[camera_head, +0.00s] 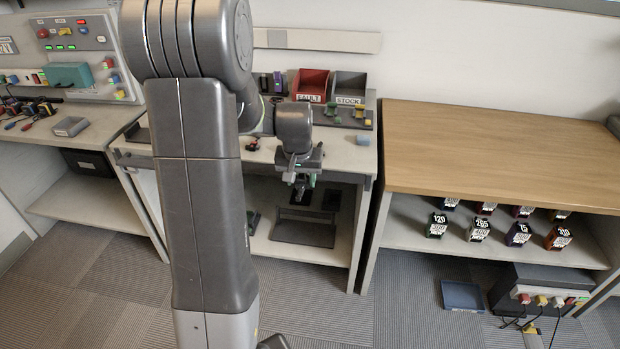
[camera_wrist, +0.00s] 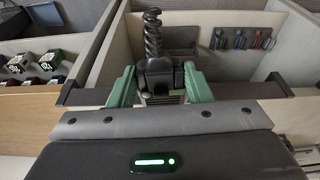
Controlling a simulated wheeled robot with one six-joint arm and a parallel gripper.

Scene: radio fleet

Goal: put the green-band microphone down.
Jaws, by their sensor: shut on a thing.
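My gripper (camera_head: 300,172) is in front of the middle workbench, with the bench's lower shelf behind it in the head view. In the wrist view my gripper (camera_wrist: 159,88) has its two green fingers closed on a black microphone (camera_wrist: 160,73), one on each side. A black coiled cord (camera_wrist: 152,36) extends from the microphone. The microphone (camera_head: 300,190) shows small and dark below the fingers in the head view. I cannot make out a green band on it apart from the green fingers.
The middle bench top (camera_head: 345,158) holds a red FAULT bin (camera_head: 311,84), a grey STOCK bin (camera_head: 348,87) and small parts. Its lower shelf has a dark tray (camera_head: 304,232). At right, a wooden-topped shelf (camera_head: 500,150) holds several numbered boxes. A blue tray (camera_head: 462,296) lies on the floor.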

